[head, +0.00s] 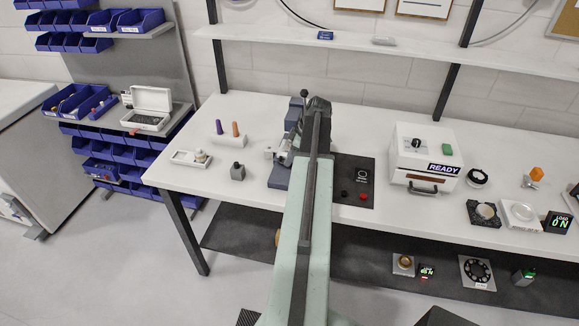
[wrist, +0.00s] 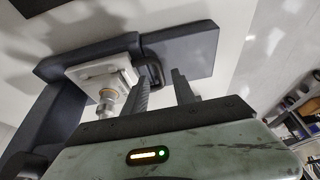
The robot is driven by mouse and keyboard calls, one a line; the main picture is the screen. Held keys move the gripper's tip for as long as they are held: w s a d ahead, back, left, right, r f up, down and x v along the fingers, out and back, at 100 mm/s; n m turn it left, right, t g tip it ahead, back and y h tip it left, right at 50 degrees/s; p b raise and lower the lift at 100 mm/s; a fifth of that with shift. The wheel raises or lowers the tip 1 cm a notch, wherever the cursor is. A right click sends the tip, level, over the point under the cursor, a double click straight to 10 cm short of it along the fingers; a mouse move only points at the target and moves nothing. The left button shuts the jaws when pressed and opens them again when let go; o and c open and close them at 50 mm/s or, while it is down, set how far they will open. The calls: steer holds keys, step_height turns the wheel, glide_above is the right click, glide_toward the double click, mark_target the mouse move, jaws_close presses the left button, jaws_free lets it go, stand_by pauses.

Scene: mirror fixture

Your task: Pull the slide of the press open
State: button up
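The press (head: 292,135) stands on the white bench, a dark blue-grey frame with a lever on top. My arm hides its right side in the head view. In the wrist view the press (wrist: 75,52) shows at an angle, with a pale slide block (wrist: 92,76) and a dark looped handle (wrist: 152,70) on the block's side. My gripper (wrist: 162,78) is open, its two dark fingers apart. The handle lies just beyond the fingertips, nearer the left finger; whether they touch I cannot tell. The fingers are not clear in the head view.
A dark mat with buttons (head: 362,194) lies right of the press, then a white box marked READY (head: 424,160). A small grey block (head: 237,172) and a peg stand (head: 229,139) are to the left. The bench front between them is clear.

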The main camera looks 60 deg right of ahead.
steer(key=shift+x, duration=0.85)
steer(key=shift+r, duration=0.15)
jaws_close()
stand_by(0.6)
